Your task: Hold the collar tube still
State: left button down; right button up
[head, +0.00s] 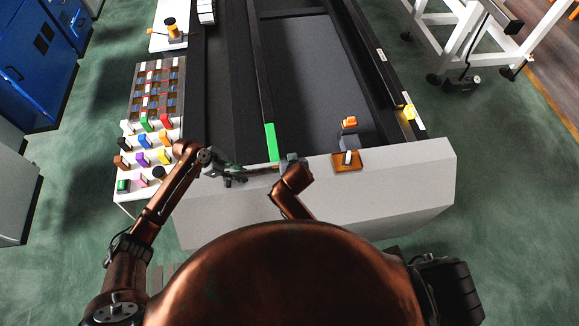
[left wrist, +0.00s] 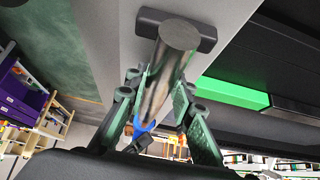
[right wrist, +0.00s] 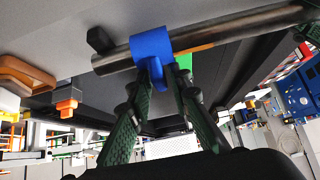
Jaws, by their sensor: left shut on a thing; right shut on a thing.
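The collar tube is a grey metal tube (right wrist: 222,36) with a blue collar (right wrist: 152,46) around it. My left gripper (left wrist: 158,88) is shut on the tube, whose round end (left wrist: 180,34) faces the left wrist camera. My right gripper (right wrist: 168,84) is shut on the tab under the blue collar in the right wrist view. In the head view the left gripper (head: 236,173) and the right gripper (head: 291,160) are close together over the rack's near edge. The tube is mostly hidden there, and the collar cannot be made out.
A black block (left wrist: 176,22) sits just behind the tube end. A green strip (head: 271,142) lies beyond the grippers. An orange-brown plate (head: 346,167) is on the grey ledge (head: 405,170) to the right. A white table with several coloured blocks (head: 145,141) stands at left.

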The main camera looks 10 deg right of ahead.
jog(key=shift+s+d+f, duration=0.1)
jog(key=shift+s+f, duration=0.15)
jog(key=shift+f, duration=0.45)
grip_shut()
jog(key=shift+a, duration=1.9)
jog(key=shift+o, duration=2.2)
grip_release()
jog(key=shift+w+r, duration=0.2)
jog(key=shift+r, duration=2.65)
